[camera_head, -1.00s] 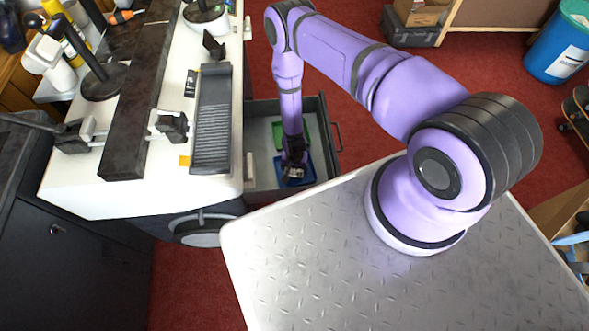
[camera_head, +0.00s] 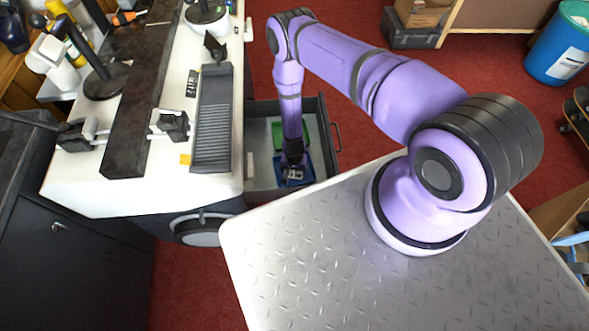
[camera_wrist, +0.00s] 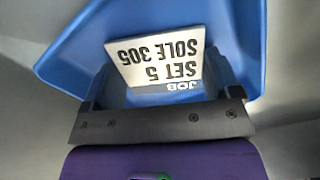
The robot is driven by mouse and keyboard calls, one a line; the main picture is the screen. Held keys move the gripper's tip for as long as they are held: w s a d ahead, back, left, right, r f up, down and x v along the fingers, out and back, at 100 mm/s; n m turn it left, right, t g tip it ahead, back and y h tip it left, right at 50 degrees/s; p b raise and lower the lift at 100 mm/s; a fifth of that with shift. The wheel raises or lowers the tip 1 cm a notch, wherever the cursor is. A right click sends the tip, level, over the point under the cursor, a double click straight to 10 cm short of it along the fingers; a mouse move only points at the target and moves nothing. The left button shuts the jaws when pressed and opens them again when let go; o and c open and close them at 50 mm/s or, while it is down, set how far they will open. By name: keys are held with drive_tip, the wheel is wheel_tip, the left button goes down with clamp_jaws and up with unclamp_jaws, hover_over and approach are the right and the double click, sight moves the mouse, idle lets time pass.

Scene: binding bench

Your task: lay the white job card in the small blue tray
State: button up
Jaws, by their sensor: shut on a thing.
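The white job card (camera_wrist: 158,58) is printed with dark lettering, upside down in the wrist view. My gripper (camera_head: 293,172) is shut on the card, and the card sticks out beyond the jaws. The small blue tray (camera_wrist: 245,30) is behind and around the card in the wrist view; whether the card touches it I cannot tell. In the head view the blue tray (camera_head: 306,178) lies in the open drawer, partly hidden by my gripper.
The open grey drawer (camera_head: 262,178) sticks out from the white bench (camera_head: 110,195). A green tray (camera_head: 277,133) lies behind the blue one. The drawer walls stand close around my gripper. A grey ridged block (camera_head: 212,120) lies on the bench at the left.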

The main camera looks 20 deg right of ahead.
drive_tip(key=o, duration=0.7)
drive_tip(key=shift+s+d+f, duration=0.15)
drive_tip(key=shift+d+f, duration=0.25)
drive_tip(key=shift+f, duration=0.1)
drive_tip(key=shift+r, duration=0.5)
drive_tip(key=r, duration=1.2)
drive_tip(key=shift+a, duration=0.25)
